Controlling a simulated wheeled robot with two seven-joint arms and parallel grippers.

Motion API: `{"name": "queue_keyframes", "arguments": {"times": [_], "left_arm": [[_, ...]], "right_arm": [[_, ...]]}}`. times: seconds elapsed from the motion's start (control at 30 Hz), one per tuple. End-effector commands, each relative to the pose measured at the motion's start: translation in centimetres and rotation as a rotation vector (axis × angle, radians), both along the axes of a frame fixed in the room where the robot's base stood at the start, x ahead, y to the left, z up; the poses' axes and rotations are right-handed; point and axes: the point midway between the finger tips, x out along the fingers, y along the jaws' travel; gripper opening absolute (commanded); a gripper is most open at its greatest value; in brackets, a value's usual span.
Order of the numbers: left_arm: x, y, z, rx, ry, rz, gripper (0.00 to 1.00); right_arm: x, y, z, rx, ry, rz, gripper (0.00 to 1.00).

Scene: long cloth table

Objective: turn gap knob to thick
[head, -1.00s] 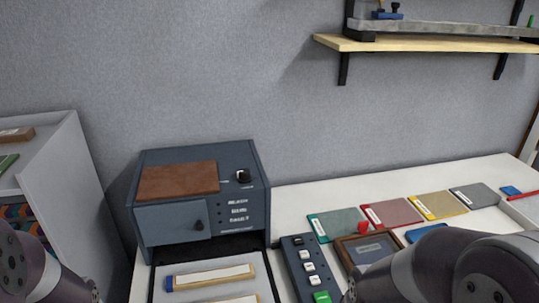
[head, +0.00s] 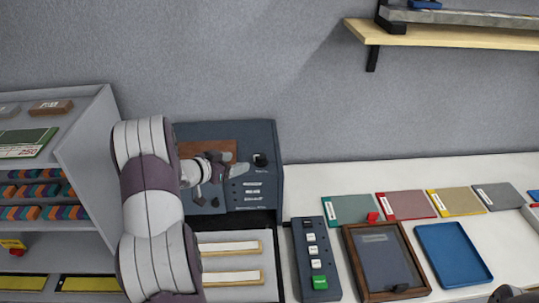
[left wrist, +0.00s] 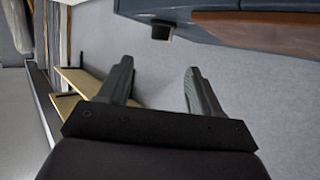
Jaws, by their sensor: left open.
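The blue-grey machine (head: 262,200) stands at the back left of the table with a brown pad (head: 222,147) on top. The knob (head: 260,159), dark with a light mark, is at the upper right of the machine; its setting is too small to read. My left gripper (head: 236,164) is open and empty, just left of this knob and apart from it. In the left wrist view the open fingers (left wrist: 157,74) have nothing between them. The machine's edge (left wrist: 225,22) and a small dark knob-like part (left wrist: 161,33) lie beyond them. A second dark knob (head: 215,202) is on the machine's front.
A button panel (head: 316,260), a brown-framed tray (head: 350,250) and a blue tray (head: 453,252) lie to the right. Several coloured swatches (head: 403,205) lie behind them. A grey shelf unit (head: 85,150) stands at the left. A wall shelf (head: 450,36) hangs at upper right.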

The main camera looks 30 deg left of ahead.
Motion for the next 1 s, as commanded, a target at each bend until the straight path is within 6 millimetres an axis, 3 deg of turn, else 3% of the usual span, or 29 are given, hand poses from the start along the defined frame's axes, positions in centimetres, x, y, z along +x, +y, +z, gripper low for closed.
{"name": "queue_keyframes", "arguments": {"times": [0.2, 0.4, 0.6, 0.87, 1.0], "left_arm": [[5.0, -1.4, -1.6, 0.000, 0.002, -0.004, 0.64], [8.7, -2.2, -3.4, 0.003, 0.002, -0.001, 0.64], [10.2, -2.5, -4.2, 0.004, 0.001, 0.000, 0.64], [10.3, -2.5, -4.4, 0.004, 0.002, 0.001, 0.64], [10.3, -2.5, -4.4, 0.004, 0.002, 0.001, 0.22]], "right_arm": [[0.0, 0.0, 2.6, 0.000, -0.001, 0.000, 0.00], [0.0, 0.0, 3.9, 0.000, -0.001, 0.000, 0.00], [0.0, 0.0, 4.3, 0.000, 0.000, 0.000, 0.00], [0.0, 0.0, 4.2, 0.000, 0.000, 0.000, 0.00], [0.0, 0.0, 4.2, 0.000, 0.000, 0.000, 0.00]]}}
